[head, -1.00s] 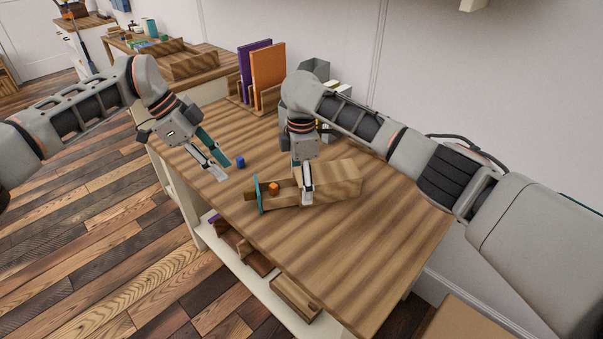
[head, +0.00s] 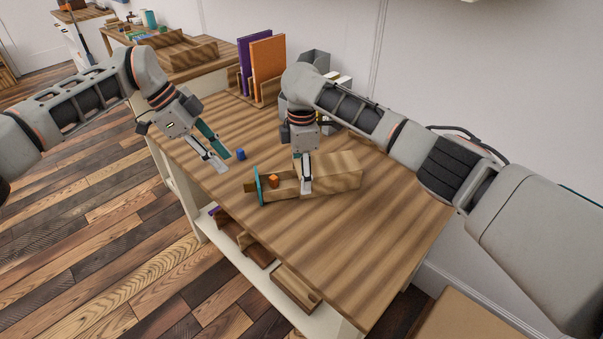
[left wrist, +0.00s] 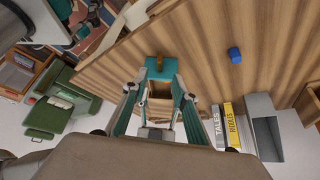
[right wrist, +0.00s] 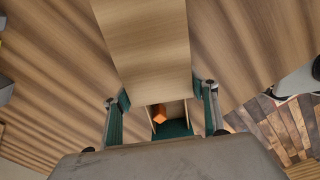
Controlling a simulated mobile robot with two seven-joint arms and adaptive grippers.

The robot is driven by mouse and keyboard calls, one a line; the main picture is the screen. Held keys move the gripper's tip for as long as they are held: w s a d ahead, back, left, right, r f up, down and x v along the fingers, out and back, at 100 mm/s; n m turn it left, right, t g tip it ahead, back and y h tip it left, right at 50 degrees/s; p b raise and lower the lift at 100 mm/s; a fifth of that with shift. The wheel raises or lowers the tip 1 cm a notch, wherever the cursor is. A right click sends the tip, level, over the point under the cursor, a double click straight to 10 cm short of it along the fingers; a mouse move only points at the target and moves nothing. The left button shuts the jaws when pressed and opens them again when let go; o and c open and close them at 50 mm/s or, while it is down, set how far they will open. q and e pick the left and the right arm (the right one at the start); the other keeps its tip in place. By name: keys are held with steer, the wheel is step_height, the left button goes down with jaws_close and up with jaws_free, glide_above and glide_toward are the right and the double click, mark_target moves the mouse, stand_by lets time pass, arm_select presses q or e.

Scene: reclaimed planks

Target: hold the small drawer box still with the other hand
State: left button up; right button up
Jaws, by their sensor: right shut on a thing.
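The small drawer box (head: 335,174) is a wooden block lying on the table. Its drawer is pulled out to the left, with a teal front (head: 258,186) and an orange cube (head: 274,181) inside. My right gripper (head: 306,180) comes down from above and is shut across the box near its open end. In the right wrist view its fingers lie along both sides of the box (right wrist: 145,45). My left gripper (head: 225,162) is open and empty, left of the teal front and apart from it. The left wrist view shows the teal front (left wrist: 160,73) beyond its fingers.
A small blue cube (head: 240,154) lies on the table behind the drawer. A purple and an orange panel (head: 267,68) stand in a holder at the back, near a grey bin (head: 315,60). The table (head: 350,240) is clear in front of the box.

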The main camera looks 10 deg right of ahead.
arm_select(q)
jaws_close()
steer(key=s+a+n+t, duration=0.6)
steer(key=a+n, duration=0.1)
steer(key=n, duration=1.2)
steer(key=x, duration=0.4)
steer(key=d+x, duration=0.1)
steer(key=x, duration=0.3)
steer(key=d+x, duration=0.1)
steer(key=x, duration=0.3)
steer(key=shift+s+r, duration=0.35)
steer(key=shift+s, duration=0.05)
steer(key=shift+d, duration=0.6)
